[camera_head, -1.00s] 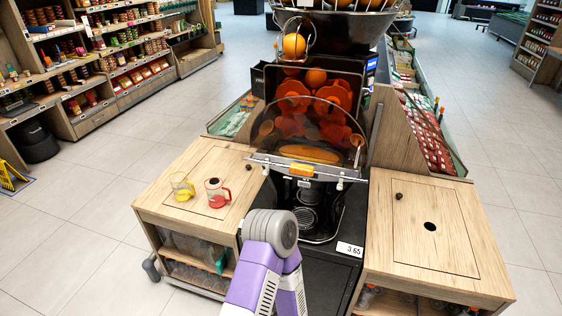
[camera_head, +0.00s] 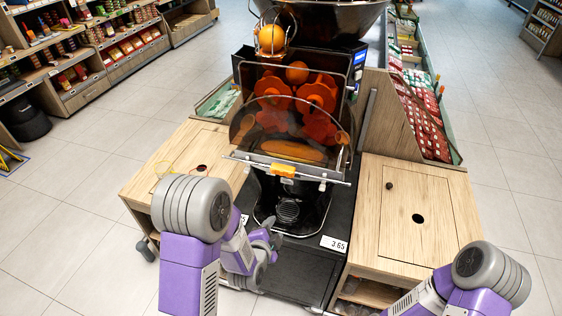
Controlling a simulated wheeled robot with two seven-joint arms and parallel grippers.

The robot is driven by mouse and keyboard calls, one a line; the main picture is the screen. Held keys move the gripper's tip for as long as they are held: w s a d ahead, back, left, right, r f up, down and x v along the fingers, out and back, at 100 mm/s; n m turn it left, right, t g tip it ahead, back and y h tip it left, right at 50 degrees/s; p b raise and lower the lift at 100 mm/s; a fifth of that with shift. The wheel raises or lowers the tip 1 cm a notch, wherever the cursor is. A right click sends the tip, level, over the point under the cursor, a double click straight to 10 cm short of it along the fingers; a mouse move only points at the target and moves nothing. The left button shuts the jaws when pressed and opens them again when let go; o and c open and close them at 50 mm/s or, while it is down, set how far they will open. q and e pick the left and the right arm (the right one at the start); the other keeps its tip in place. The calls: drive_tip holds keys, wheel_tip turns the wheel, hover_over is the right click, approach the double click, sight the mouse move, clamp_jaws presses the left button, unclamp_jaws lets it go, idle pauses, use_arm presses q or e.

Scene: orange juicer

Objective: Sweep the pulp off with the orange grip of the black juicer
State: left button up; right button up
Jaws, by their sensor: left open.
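The black juicer (camera_head: 259,82) stands in the middle, with orange-red squeezing drums behind a clear curved cover. Its small orange grip (camera_head: 283,170) sits midway along the metal bar at the cover's lower edge. No pulp can be told apart with certainty; an elongated orange shape (camera_head: 293,151) shows behind the cover. My left gripper (camera_head: 271,234) is open and empty, partly covered by my own arm. It is in front of the juicer's lower bay, below the grip and apart from it. My right arm shows at the lower right, its gripper out of view.
A wooden counter with a hole (camera_head: 415,190) stands to the right. A price tag (camera_head: 334,244) is on the black base.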

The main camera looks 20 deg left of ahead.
sight(281, 173)
use_arm(q)
wheel_tip(281, 173, up, 16)
drive_tip(key=w+m+t+p, duration=0.2)
drive_tip(key=m+t, duration=0.3)
drive_tip(key=m, duration=0.1)
drive_tip(key=shift+w, duration=3.95)
clamp_jaws()
